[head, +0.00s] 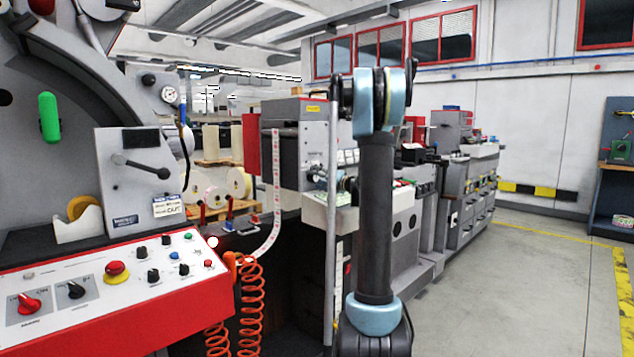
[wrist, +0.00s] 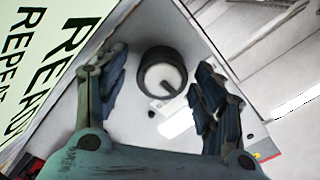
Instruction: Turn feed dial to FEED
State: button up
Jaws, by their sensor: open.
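In the wrist view, a round dial (wrist: 160,76) with a dark rim, a pale face and a dark pointer bar sits on a light grey panel (wrist: 150,125). The bar slants from upper left to lower right. My gripper (wrist: 163,62) is open, with one finger on each side of the dial and visible gaps between. No FEED marking can be read there. In the head view my gripper cannot be made out, and I cannot tell which knob there, if any, is this dial.
A pale sign (wrist: 40,60) with large dark lettering lies left of the fingers in the wrist view. In the head view, a red-edged control panel (head: 120,312) with several knobs stands at left. Orange coiled hoses (head: 249,305) hang beside it. Floor (head: 530,290) at right is clear.

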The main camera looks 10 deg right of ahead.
jog(key=shift+w+a, duration=0.15)
jog(key=c, duration=1.1)
jog(key=shift+m, duration=0.5)
jog(key=m, duration=0.3)
jog(key=shift+m, duration=2)
